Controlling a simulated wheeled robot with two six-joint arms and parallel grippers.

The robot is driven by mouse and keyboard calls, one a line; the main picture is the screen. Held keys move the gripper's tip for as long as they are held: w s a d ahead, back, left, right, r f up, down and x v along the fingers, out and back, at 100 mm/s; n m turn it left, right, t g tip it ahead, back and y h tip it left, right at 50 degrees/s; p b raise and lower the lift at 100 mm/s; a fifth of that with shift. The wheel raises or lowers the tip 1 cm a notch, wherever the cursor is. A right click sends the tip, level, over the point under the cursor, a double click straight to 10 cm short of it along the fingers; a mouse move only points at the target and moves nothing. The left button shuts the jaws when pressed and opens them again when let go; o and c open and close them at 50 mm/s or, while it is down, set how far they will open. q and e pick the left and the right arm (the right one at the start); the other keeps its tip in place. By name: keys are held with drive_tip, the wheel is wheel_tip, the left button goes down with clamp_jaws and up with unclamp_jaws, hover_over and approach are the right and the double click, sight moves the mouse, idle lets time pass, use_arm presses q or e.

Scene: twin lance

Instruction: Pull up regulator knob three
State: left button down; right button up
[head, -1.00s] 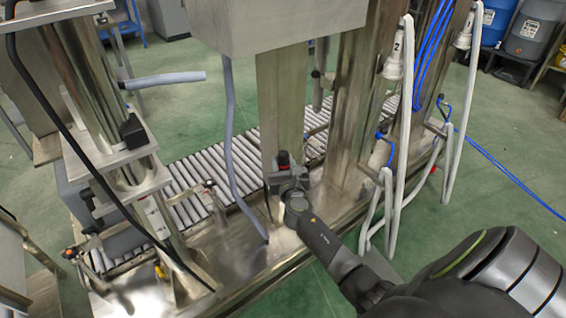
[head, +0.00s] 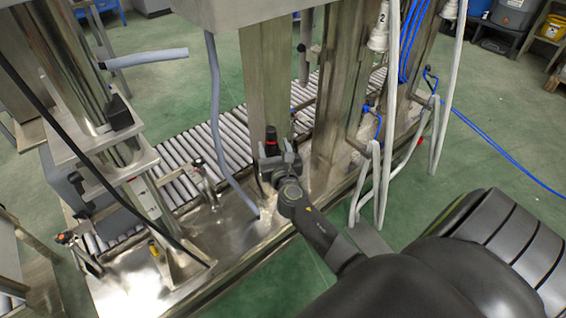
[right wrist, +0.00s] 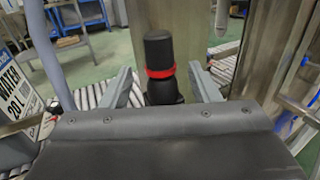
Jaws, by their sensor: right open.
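A black regulator knob with a red ring (right wrist: 159,60) stands upright in the middle of the right wrist view, in front of a steel column. It also shows in the head view as a small dark knob (head: 271,136). I see no number on it. My right gripper (head: 279,160) is at the knob, its arm reaching in from the lower right. In the right wrist view the two grey fingers of the right gripper (right wrist: 164,85) are spread, one on each side of the knob, with gaps between. The knob's lower part is partly hidden by the gripper body. My left gripper is not in view.
A roller conveyor (head: 205,142) runs behind the steel columns. A grey hose (head: 222,120) hangs left of the knob. White hoses (head: 388,125) hang to the right. A drum labelled water (right wrist: 20,92) shows at left in the wrist view.

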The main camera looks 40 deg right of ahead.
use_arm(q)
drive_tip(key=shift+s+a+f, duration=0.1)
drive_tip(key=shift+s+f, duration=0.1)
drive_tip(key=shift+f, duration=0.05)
use_arm(e)
drive_tip(key=v, duration=1.3)
